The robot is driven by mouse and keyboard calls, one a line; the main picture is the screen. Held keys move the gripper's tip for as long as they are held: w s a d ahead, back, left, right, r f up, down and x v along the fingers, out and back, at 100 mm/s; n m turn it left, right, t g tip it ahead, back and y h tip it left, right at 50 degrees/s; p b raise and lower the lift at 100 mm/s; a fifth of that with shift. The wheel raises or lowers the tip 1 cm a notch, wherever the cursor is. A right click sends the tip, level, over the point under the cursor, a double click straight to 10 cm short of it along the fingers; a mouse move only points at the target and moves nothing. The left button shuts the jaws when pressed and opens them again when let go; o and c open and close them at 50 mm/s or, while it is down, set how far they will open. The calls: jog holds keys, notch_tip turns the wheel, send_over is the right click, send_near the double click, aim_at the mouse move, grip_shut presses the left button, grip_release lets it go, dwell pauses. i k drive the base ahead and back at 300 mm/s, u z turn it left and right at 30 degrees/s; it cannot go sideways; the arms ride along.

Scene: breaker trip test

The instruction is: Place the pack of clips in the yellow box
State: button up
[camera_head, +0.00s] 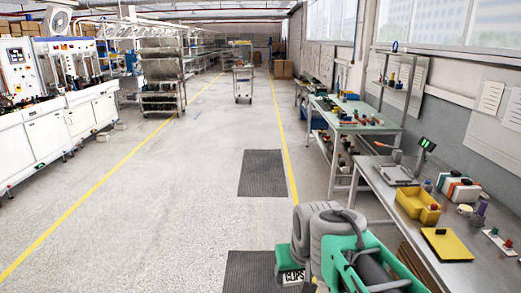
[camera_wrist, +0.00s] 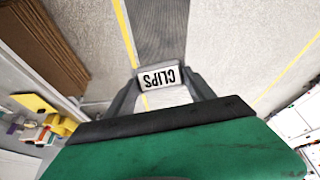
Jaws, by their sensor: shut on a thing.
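The pack of clips (camera_head: 292,277) has a white face with black CLIPS lettering. In the wrist view the pack (camera_wrist: 158,77) sits between the two grey fingers of my gripper (camera_wrist: 164,86), which is shut on it. The pack is held over the floor, left of the workbench. In the head view my green and grey arm hides most of the gripper. The yellow box (camera_head: 411,201) stands on the grey bench at the right, well apart from the pack.
A yellow board (camera_head: 446,244) with a small dark item lies on the bench (camera_head: 470,275) nearer than the box. A grey device (camera_head: 397,172) with a lit screen stands behind the box. The floor aisle (camera_head: 180,190) is clear.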

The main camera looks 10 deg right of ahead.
aim_at(418, 202)
jog(key=i, duration=2.2)
jog(key=z, duration=1.2)
jog(key=i, duration=1.75)
jog(key=z, duration=0.95)
